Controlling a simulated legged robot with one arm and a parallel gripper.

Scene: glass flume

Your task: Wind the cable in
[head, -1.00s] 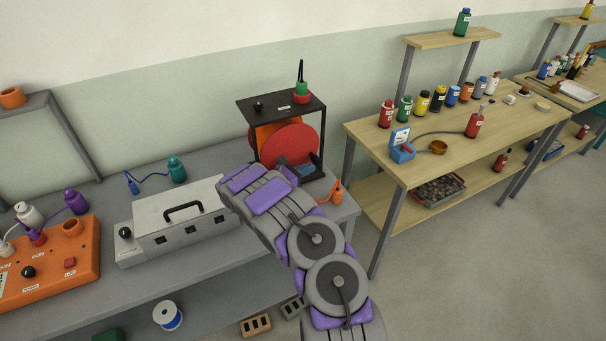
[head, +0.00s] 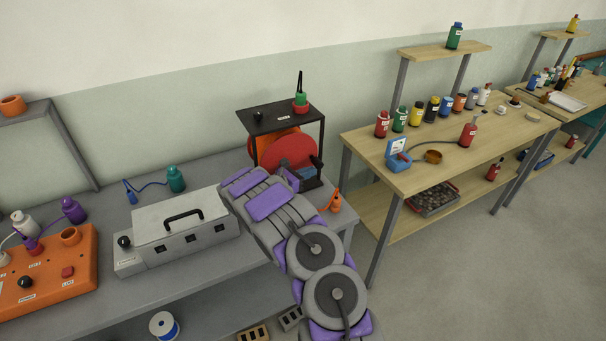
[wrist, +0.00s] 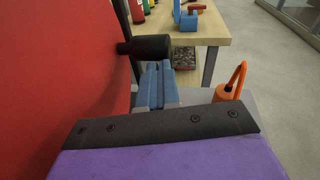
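The cable reel has a red disc (head: 290,152) and an orange disc behind it, inside a black frame (head: 262,118) on the grey bench. The red disc fills the left of the wrist view (wrist: 60,70). A black crank handle (wrist: 145,47) sticks out from it. My gripper (wrist: 160,72) has blue fingers close together with a narrow gap, just below the handle; touching is unclear. In the head view my gripper (head: 309,173) is at the reel's lower right.
A grey case (head: 185,235) and orange control box (head: 50,270) stand left on the bench. A wooden table (head: 440,140) with bottles stands right, past a gap. A green-and-red item (head: 301,100) stands on the frame's top. Floor at right is clear.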

